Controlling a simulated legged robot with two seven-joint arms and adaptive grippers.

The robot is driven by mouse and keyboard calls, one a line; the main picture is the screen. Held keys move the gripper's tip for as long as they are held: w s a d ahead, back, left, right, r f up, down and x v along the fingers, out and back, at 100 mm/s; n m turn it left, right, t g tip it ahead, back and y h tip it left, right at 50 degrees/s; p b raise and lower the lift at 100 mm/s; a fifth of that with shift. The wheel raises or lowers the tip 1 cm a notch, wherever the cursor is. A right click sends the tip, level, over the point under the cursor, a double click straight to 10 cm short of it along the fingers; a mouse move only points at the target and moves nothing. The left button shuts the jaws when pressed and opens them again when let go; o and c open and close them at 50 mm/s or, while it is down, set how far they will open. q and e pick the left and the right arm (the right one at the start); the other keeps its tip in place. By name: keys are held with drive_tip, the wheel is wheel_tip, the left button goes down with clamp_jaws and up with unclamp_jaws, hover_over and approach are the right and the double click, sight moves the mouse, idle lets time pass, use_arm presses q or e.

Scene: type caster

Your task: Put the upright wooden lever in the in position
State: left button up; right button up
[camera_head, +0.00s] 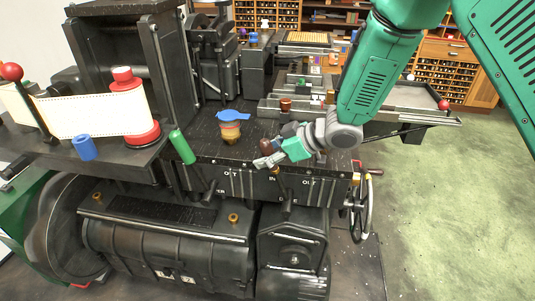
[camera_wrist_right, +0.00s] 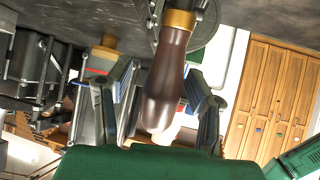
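The wooden lever (camera_wrist_right: 163,85) is a dark brown turned handle with a brass collar, seen close up in the wrist view. In the head view its brown handle (camera_head: 267,146) shows at the front edge of the black machine's top, partly hidden by my right gripper. My right gripper (camera_head: 276,147) reaches in from the right. Its two fingers (camera_wrist_right: 162,80) are apart, one on each side of the handle. A gap shows at the left finger; I cannot tell whether the right finger touches. My left gripper is not in view.
A paper roll (camera_head: 95,113) lies further left. Green floor (camera_head: 455,190) is open at right.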

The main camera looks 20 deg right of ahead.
drive_tip(key=shift+s+r, duration=0.1)
drive_tip(key=shift+s+d+r, duration=0.15)
drive_tip(key=shift+s, duration=0.05)
drive_tip(key=v, duration=1.1)
drive_tip(key=shift+d, duration=0.15)
